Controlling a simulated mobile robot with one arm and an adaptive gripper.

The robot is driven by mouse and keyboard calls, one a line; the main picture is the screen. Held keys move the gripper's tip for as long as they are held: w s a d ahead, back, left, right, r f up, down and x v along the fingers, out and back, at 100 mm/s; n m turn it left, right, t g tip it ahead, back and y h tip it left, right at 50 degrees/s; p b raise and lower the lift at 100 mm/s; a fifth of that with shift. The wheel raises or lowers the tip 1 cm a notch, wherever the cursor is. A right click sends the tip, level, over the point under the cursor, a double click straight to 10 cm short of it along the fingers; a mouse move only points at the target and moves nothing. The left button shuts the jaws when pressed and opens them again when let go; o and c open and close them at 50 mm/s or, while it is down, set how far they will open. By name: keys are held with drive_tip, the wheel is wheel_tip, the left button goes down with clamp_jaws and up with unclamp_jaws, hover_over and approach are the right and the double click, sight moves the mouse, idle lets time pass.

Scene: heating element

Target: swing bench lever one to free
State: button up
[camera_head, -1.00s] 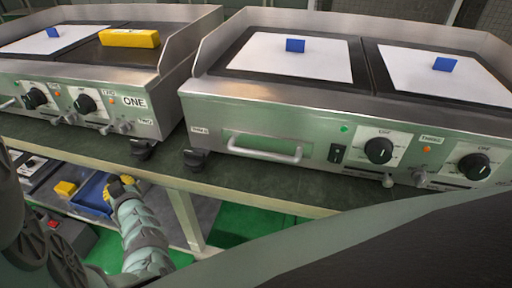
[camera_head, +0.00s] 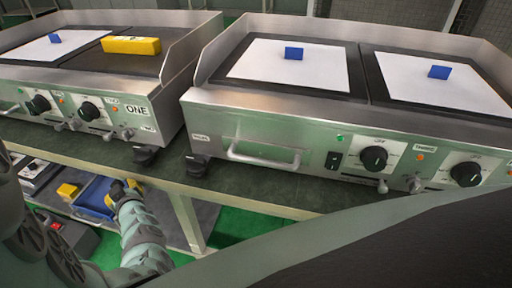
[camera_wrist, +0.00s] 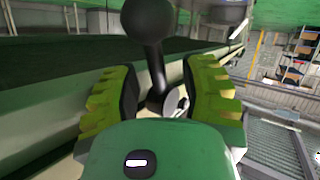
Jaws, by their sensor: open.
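A lever with a black ball knob (camera_wrist: 148,18) and a dark stem shows in the wrist view, its stem running down to a round metal piece. My gripper (camera_wrist: 160,88) is open, with one yellow-green padded finger on each side of the stem. I see no clear grip on the stem; whether either finger touches it, I cannot tell. In the head view my gripper (camera_head: 124,190) is low at the left, below the bench edge, by a blue bin. The lever cannot be made out there, and no label on it is readable.
A yellow block (camera_head: 130,45) lies on the left one. Below are the blue bin (camera_head: 92,196), a small yellow block (camera_head: 67,191) and a bench leg (camera_head: 187,220).

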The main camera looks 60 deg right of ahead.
drive_tip(key=shift+s, duration=0.1)
drive_tip(key=v, duration=1.2)
drive_tip(key=shift+o, duration=0.3)
drive_tip(key=shift+d, duration=0.1)
